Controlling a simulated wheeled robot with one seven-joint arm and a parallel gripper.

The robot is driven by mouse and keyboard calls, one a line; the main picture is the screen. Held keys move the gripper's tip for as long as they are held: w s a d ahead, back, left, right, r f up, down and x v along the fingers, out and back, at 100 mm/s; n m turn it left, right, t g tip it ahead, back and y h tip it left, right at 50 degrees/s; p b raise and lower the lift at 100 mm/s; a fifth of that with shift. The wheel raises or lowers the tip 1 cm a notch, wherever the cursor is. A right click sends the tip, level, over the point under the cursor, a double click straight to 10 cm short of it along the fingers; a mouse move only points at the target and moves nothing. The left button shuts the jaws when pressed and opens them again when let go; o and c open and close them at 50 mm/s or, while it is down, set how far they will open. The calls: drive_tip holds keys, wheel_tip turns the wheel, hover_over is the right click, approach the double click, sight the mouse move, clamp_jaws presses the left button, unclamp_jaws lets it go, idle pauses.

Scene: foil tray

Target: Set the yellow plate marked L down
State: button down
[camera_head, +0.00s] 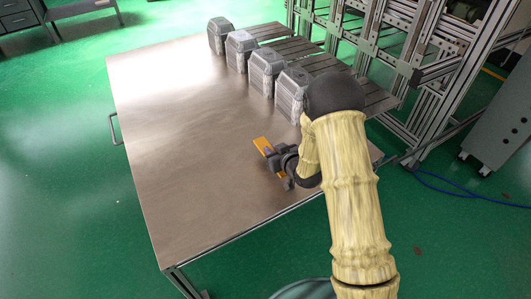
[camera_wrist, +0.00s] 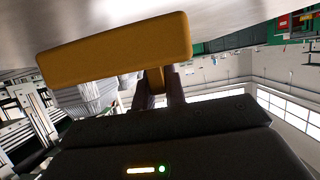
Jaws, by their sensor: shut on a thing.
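The yellow plate (camera_head: 262,146) shows in the head view near the right front part of the metal table (camera_head: 180,150). My gripper (camera_head: 282,163) is shut on it; my gripper and arm hide part of the plate. In the wrist view the plate (camera_wrist: 115,50) is a long orange-yellow bar across the top, with my gripper's fingers (camera_wrist: 159,88) meeting at its lower edge. The table's grey surface lies close behind it. I cannot tell whether the plate touches the table. No letter is readable on it.
Several grey foil-like containers (camera_head: 240,48) stand in a row along the table's back right side, beside dark slats (camera_head: 300,48). A metal frame rack (camera_head: 410,60) stands behind them. The left and middle of the table are clear.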

drive_tip(key=shift+s+d+f, duration=0.1)
drive_tip(key=f, duration=0.2)
drive_tip(key=f+b, duration=0.1)
drive_tip(key=shift+a+f, duration=0.25)
drive_tip(key=shift+f, duration=0.15)
drive_tip(key=shift+d, duration=0.1)
drive_tip(key=shift+s+f, duration=0.1)
drive_tip(key=shift+f, duration=0.15)
